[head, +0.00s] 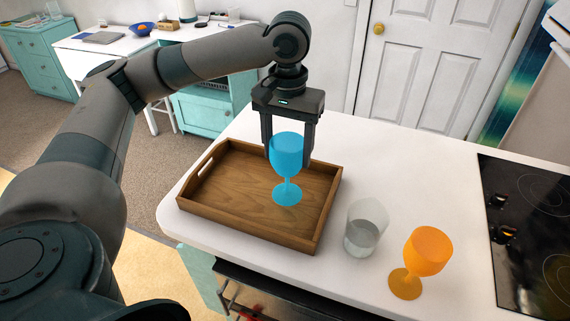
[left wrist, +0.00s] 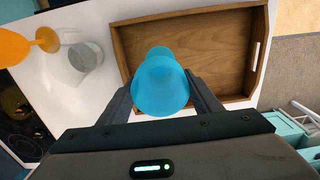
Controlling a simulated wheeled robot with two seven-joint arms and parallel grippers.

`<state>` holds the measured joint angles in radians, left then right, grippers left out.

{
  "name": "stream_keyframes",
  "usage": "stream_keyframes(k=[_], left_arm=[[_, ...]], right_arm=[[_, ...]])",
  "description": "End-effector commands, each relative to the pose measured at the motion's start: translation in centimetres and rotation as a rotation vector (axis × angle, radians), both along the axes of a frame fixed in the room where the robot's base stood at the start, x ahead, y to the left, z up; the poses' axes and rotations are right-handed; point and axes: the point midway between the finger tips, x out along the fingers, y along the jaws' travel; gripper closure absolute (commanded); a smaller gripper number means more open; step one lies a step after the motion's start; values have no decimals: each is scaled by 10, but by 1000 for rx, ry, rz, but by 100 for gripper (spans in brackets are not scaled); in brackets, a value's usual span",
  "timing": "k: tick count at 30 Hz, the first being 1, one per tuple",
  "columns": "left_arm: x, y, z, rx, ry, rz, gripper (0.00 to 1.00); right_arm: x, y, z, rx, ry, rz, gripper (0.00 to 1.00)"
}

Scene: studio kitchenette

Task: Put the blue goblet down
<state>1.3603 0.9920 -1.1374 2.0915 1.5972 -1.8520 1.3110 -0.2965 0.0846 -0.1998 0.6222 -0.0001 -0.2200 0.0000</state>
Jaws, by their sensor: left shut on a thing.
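The blue goblet (head: 287,158) is upright in my left gripper (head: 288,150), which comes down from above with one finger on each side of the bowl. The goblet also shows in the left wrist view (left wrist: 160,84), between the two fingers. In the head view its foot appears over the floor of the wooden tray (head: 225,226). I cannot tell whether the foot touches the tray. The tray also shows in the left wrist view (left wrist: 215,50). My right gripper is not in view.
A clear glass (head: 366,229) and an orange goblet (head: 427,252) stand on the white counter right of the tray. A black cooktop (head: 530,215) lies farther right. The tray floor is otherwise empty. The counter behind the glass (head: 400,170) is clear.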

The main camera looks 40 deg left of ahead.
Motion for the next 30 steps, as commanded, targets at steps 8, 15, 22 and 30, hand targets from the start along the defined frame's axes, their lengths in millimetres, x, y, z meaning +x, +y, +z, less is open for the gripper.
stream_keyframes(k=[8, 15, 22, 30], left_arm=[[0, 0, -12, 0, -1, 1, 76], [0, 0, -15, 0, 0, 1, 76], [0, 0, -39, 0, 2, 2, 76], [0, 0, -49, -1, 0, 1, 76]], right_arm=[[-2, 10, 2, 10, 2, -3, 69], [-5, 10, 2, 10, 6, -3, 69], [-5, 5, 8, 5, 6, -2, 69], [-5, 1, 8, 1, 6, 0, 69]])
